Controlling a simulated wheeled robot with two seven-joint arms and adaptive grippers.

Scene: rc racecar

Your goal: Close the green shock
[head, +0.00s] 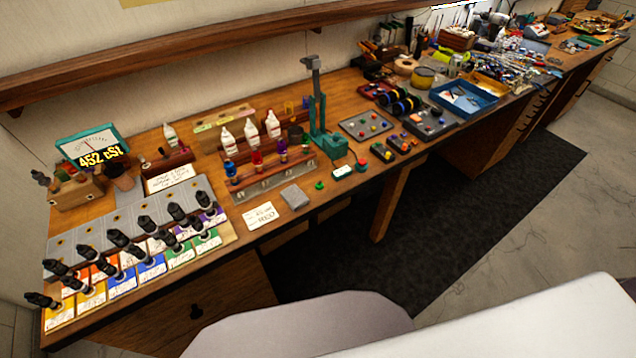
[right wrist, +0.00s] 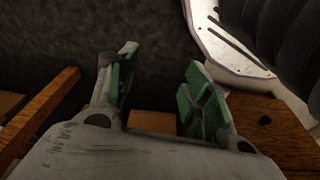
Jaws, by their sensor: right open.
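A holder (head: 275,182) with a pale front rail stands near the bench's front edge. Several upright shocks stand in it, including a red one (head: 257,160) and a purple one (head: 282,150). A green shock is too small to make out surely at the holder's right end. A small green cap-like piece (head: 319,185) lies on the bench right of the holder. My right gripper (right wrist: 160,90) is open and empty in the right wrist view, with green pads on its fingers, over a dark floor mat and wooden parts. Neither gripper shows in the head view.
White bottles (head: 251,130) stand behind the holder. A green press-like stand (head: 320,125) rises to its right. A card (head: 260,215) and a grey block (head: 294,196) lie in front. The floor mat (head: 470,210) is clear.

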